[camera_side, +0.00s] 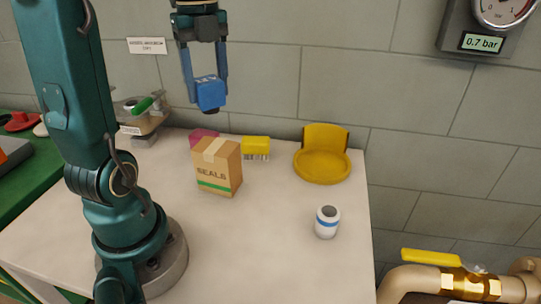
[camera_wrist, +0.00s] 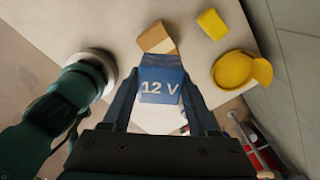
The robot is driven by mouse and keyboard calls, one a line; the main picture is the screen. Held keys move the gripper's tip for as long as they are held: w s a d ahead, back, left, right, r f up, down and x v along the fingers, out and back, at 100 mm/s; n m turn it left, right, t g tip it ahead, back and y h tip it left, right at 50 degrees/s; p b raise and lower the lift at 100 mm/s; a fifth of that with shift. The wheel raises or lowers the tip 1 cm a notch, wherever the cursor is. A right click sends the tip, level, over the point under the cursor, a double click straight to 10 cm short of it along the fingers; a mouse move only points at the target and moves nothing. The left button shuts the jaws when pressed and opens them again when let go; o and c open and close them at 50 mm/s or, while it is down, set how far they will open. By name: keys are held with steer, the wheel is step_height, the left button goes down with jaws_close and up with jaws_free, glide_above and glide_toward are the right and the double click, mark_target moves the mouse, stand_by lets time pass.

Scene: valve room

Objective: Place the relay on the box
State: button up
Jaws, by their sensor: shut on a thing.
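The relay (camera_side: 210,93) is a small blue block, held in the air above and slightly behind the box in the side view. In the wrist view the relay (camera_wrist: 161,82) shows "12 V" on its face. My gripper (camera_side: 207,88) is shut on it, one finger on each side; the gripper (camera_wrist: 160,95) also shows in the wrist view. The box (camera_side: 217,172) is cardboard with tape on top, "SEALS" and a green stripe on the front. It stands upright on the table, its top bare and apart from the relay. In the wrist view the box (camera_wrist: 155,38) is partly hidden by the relay.
On the white table (camera_side: 270,225) are a yellow brush (camera_side: 256,147), a pink object (camera_side: 203,136), a yellow dish with a raised back (camera_side: 322,160) and a white jar with a blue band (camera_side: 327,222). The wall stands close behind. The table's front middle is clear.

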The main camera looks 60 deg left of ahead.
steer(key=shift+f, duration=3.95)
steer(key=shift+f, duration=0.1)
steer(key=o, duration=1.4)
steer(key=shift+a, duration=0.1)
